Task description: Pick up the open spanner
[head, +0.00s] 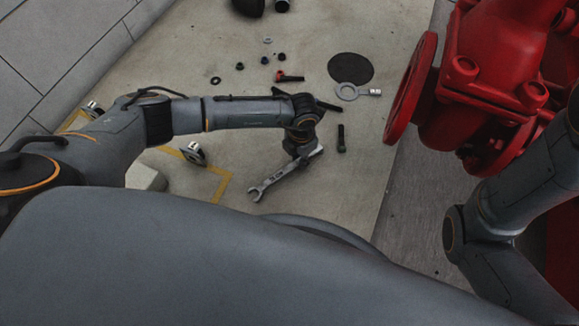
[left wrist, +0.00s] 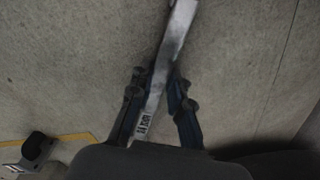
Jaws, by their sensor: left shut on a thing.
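The open spanner (head: 282,179) is silver-grey with dark lettering on its shank. In the head view it slants from its open jaw at lower left up to my left gripper (head: 299,151). In the left wrist view the spanner (left wrist: 172,47) passes between the two dark fingers of the left gripper (left wrist: 160,93), which is shut on its shank. I cannot tell how far the spanner is above the floor. My right gripper is out of view; only part of the right arm shows at the right.
A red pump with flanges (head: 403,90) stands at the right. A ring-ended tool (head: 351,91), a black disc (head: 350,67), a red-handled part (head: 289,77) and a dark cylinder (head: 341,138) lie on the floor. Small metal pieces (head: 193,153) sit near yellow floor lines at the left.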

